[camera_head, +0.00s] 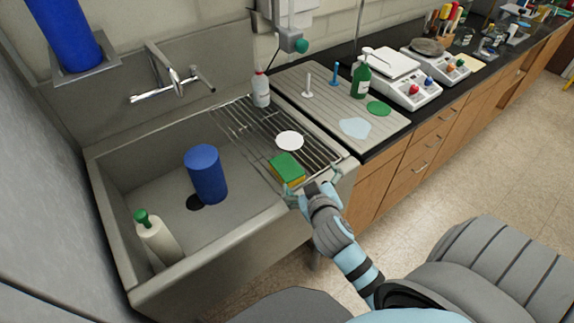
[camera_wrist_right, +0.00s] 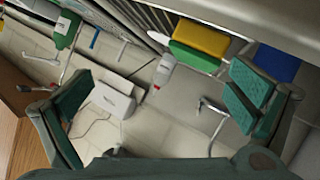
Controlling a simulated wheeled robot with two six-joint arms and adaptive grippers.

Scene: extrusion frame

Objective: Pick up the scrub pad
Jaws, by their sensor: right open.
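The scrub pad (camera_head: 286,168), green on top and yellow below, lies on the wire drying rack (camera_head: 250,128) at the sink's right side. It also shows near the top of the right wrist view (camera_wrist_right: 200,42), its yellow side facing the camera. My right gripper (camera_head: 313,184) is just in front and to the right of the pad, at the sink's front rim, apart from it. In the right wrist view the two green fingers (camera_wrist_right: 160,88) are spread wide with nothing between them. My left gripper is out of view.
A white disc (camera_head: 289,141) lies behind the pad on the rack. A white bottle (camera_head: 261,90) stands at the rack's back. The sink (camera_head: 150,277) holds a blue cylinder (camera_head: 206,174) and a green-capped bottle (camera_head: 158,238). A draining board (camera_head: 320,105) lies to the right.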

